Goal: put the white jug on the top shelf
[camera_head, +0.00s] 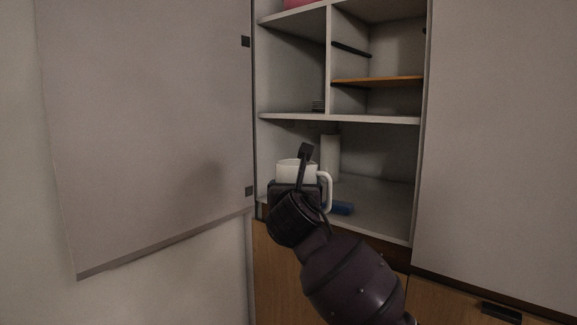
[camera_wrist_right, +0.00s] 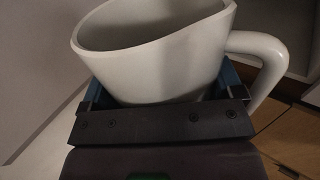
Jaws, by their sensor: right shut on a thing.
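The white jug (camera_head: 325,190) is upright in my right gripper (camera_head: 297,172), in front of the open cupboard's lower opening. In the right wrist view the jug (camera_wrist_right: 160,65) fills the upper middle, its handle to the right. The fingers of my right gripper (camera_wrist_right: 160,98) are shut on the jug's body, one on each side. The cupboard's shelves show in the head view: a middle shelf (camera_head: 385,119) above the jug and a higher shelf (camera_head: 290,15) near the top edge. My left gripper is not in view.
A white cylinder (camera_head: 331,150) and a blue object (camera_head: 342,208) are in the lower compartment. An orange-brown small shelf (camera_head: 378,81) is at upper right. A small dark stack (camera_head: 318,106) stands on the middle shelf. A pink thing (camera_head: 297,3) shows at the top. Open doors flank the cupboard.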

